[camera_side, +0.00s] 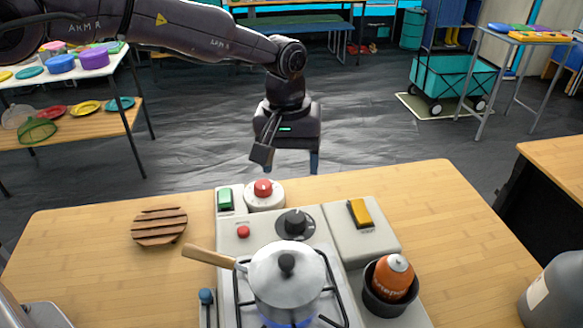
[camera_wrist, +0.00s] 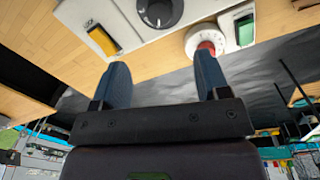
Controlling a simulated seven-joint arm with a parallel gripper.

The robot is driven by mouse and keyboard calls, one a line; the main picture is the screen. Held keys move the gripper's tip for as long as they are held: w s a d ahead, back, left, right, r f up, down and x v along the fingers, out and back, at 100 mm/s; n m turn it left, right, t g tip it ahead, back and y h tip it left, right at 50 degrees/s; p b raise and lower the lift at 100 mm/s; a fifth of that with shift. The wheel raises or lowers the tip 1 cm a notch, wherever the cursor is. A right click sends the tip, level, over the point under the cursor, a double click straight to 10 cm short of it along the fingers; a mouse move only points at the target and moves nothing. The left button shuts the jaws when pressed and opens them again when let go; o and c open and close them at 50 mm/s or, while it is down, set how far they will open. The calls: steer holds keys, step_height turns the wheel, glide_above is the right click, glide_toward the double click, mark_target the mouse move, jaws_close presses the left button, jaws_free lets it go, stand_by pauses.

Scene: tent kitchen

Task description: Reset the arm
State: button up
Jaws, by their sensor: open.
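My gripper (camera_side: 290,165) hangs from my dark arm beyond the far edge of the table in the side view, above the grey floor. It points down. In the wrist view my gripper (camera_wrist: 161,85) shows two blue fingers spread wide apart with nothing between them. It is clear of the stove panel and touches nothing that I can see. In the side view one finger is partly hidden behind the wrist camera mount.
A lidded pot (camera_side: 287,278) with a wooden handle stands on the burner, with blue flame below. A black knob (camera_side: 295,222), a red button (camera_side: 263,187), a green switch (camera_side: 225,199) and a yellow switch (camera_side: 359,213) sit behind it. A wooden trivet (camera_side: 159,226) lies left; an orange canister (camera_side: 393,277) stands right.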

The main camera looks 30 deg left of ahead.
stand_by(0.4)
steer(key=s+a+r+m+t, duration=0.1)
steer(key=s+a+r, duration=0.4)
steer(key=s, duration=0.4)
steer(key=s+a+r+m+t, duration=0.2)
steer(key=s+a+r, duration=0.3)
steer(key=s+a, duration=0.3)
steer(key=s+a+r+m+t, duration=0.2)
steer(key=s+a+r, duration=0.3)
steer(key=s, duration=0.7)
steer(key=shift+a+r+y, duration=0.3)
steer(key=shift+a+r, duration=0.1)
steer(key=shift+a, duration=0.75)
